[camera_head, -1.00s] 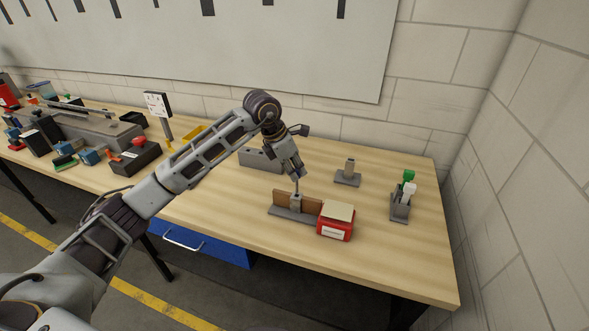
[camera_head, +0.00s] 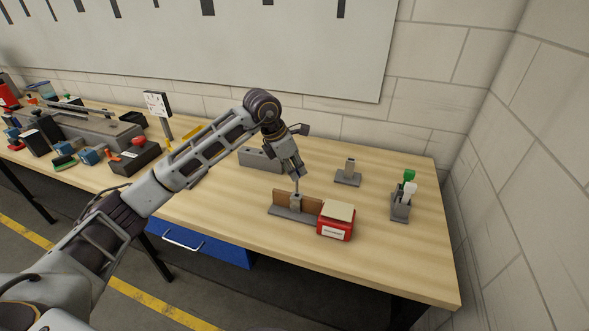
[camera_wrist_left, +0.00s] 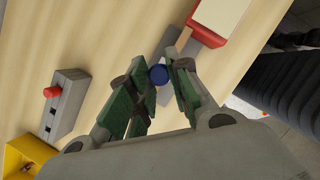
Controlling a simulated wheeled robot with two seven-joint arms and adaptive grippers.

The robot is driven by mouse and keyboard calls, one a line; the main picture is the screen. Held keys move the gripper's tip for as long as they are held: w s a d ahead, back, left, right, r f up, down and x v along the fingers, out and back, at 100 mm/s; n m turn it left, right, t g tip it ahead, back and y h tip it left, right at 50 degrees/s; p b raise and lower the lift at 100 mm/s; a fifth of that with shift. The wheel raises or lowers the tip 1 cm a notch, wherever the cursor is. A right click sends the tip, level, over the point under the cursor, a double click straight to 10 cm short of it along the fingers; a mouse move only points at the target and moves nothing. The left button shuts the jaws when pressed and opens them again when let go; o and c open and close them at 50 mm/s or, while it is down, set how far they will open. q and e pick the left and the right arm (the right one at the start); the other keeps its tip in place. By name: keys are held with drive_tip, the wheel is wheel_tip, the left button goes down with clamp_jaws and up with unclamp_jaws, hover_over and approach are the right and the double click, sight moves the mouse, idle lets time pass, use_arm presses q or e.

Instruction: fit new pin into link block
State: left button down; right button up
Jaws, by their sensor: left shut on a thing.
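My left gripper (camera_head: 298,175) points down over the fixture and is shut on the pin (camera_head: 297,185), a thin upright rod. In the left wrist view, a round blue end (camera_wrist_left: 158,74) shows between the green-padded fingers (camera_wrist_left: 160,85). My right gripper is not in view.
A red box with a cream top (camera_head: 336,222) stands right beside the fixture. Behind are a grey slotted block (camera_head: 260,160) and a grey stand (camera_head: 348,176). A holder with green and white-topped items (camera_head: 401,208) stands at right. The front right table is clear.

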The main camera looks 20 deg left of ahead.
use_arm(q)
drive_tip(key=shift+f+b, duration=1.4)
drive_tip(key=shift+f, duration=0.55)
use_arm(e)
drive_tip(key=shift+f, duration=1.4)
use_arm(q)
drive_tip(key=shift+f+b, duration=0.7)
drive_tip(key=shift+f, duration=0.3)
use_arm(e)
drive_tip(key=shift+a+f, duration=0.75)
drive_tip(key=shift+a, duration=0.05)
use_arm(q)
drive_tip(key=shift+f+b, duration=0.35)
drive_tip(key=shift+f, duration=0.15)
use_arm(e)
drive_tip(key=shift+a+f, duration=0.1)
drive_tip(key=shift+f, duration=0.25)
use_arm(q)
drive_tip(key=shift+f+b, duration=0.3)
drive_tip(key=shift+f, duration=0.05)
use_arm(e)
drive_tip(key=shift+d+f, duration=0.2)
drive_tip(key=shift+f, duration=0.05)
use_arm(q)
drive_tip(key=c, duration=1.2)
unclamp_jaws()
drive_tip(key=shift+c, duration=0.2)
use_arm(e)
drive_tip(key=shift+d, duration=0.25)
